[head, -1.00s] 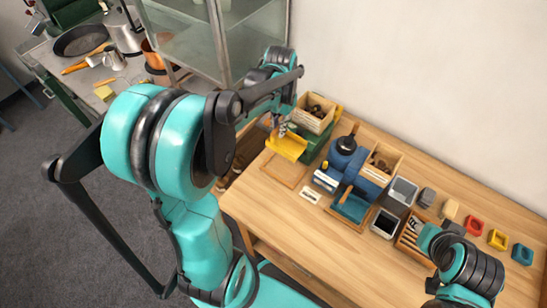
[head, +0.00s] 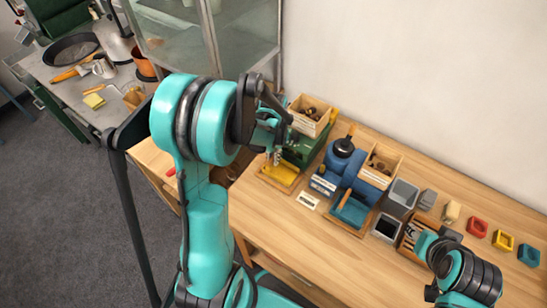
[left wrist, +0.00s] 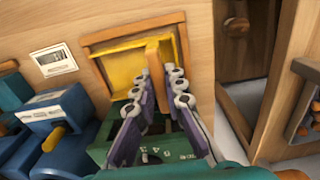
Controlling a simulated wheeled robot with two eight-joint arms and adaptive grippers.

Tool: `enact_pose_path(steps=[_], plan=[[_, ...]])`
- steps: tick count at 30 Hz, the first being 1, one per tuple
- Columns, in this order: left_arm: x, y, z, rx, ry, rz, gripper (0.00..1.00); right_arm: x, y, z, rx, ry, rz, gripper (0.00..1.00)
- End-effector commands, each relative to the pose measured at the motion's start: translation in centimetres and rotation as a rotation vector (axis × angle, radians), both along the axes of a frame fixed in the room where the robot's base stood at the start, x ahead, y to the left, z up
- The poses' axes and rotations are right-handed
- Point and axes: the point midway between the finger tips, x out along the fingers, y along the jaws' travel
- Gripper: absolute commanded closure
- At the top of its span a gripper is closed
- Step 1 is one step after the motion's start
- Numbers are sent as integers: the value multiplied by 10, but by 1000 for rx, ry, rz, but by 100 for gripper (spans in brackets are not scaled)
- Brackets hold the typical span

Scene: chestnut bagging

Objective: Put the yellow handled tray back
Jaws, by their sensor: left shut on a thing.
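The yellow tray (head: 279,176) is in the wooden frame (head: 265,181) in front of the green machine (head: 318,141). In the left wrist view the yellow tray (left wrist: 125,66) sits inside the wooden frame (left wrist: 92,40), looking slightly askew; I cannot tell whether it rests fully flat. My left gripper (head: 277,156) is over the tray. Its fingers (left wrist: 158,98) are shut on the tray's wooden handle (left wrist: 153,60). The right arm shows at the lower right of the head view, without its fingers.
A blue machine (head: 352,170) with a blue tray (head: 350,212) stands to the right. A label card (head: 308,200) lies between the frames. Boxes of chestnuts (head: 309,116) top the machines. The table front (head: 310,240) is clear.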

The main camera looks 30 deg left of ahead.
Motion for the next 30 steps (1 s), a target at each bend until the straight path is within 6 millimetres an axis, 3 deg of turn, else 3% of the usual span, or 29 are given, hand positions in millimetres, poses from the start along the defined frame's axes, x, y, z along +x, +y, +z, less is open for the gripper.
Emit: enact_pose_path(steps=[5, 6, 8, 9, 20, 23, 30], plan=[[0, 0, -3, 0, 0, 0, 100, 0, 0, -4, 0, 0, 0, 60], [0, 0, -4, 0, 0, 0, 87, 0, 0, -4, 0, 0, 0, 60], [0, 0, -3, 0, 0, 0, 71, 0, 0, -3, 0, 0, 0, 60], [0, 0, -3, 0, 0, 0, 69, 0, 0, -3, 0, 0, 0, 60], [0, 0, 2, 0, 0, 0, 69, 0, 0, 2, 0, 0, 0, 60], [0, 0, 16, 0, 0, 0, 69, 0, 0, 6, 0, 0, 0, 60], [-1, 0, 71, 0, 0, 0, 69, 0, 0, 22, 0, 0, 0, 60]])
